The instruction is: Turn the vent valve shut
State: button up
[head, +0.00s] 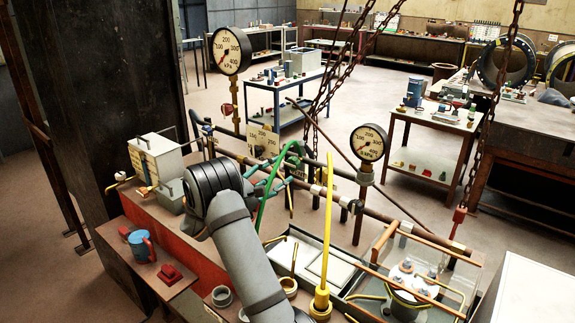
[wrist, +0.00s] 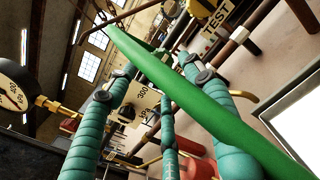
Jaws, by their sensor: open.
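No part is clearly marked as the vent valve, so I cannot tell which one it is. My gripper (head: 281,174) has teal fingers, spread open beside the pipework behind the red bench. The fingers also show in the wrist view (wrist: 160,80), apart from one another, with nothing seen held between them. A long green curved bar or hose (head: 264,207) rises beside the fingers in the head view. In the wrist view the green bar (wrist: 200,105) crosses diagonally in front of the fingers and hides parts of them. Whether they touch it is unclear.
A yellow upright handle (head: 325,235) stands right of my arm. Round gauges (head: 230,50) and (head: 368,142) rise from the pipes. Rusty chains (head: 330,75) hang behind. Copper rails (head: 436,244) surround the right-hand fittings.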

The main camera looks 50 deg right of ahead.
aim_at(291, 165)
jog(key=d+p, duration=0.2)
jog(key=d, duration=0.6)
jog(key=shift+d+p, duration=0.1)
jog(key=shift+p, duration=0.25)
jog(key=shift+c, duration=0.7)
jog(key=c, duration=1)
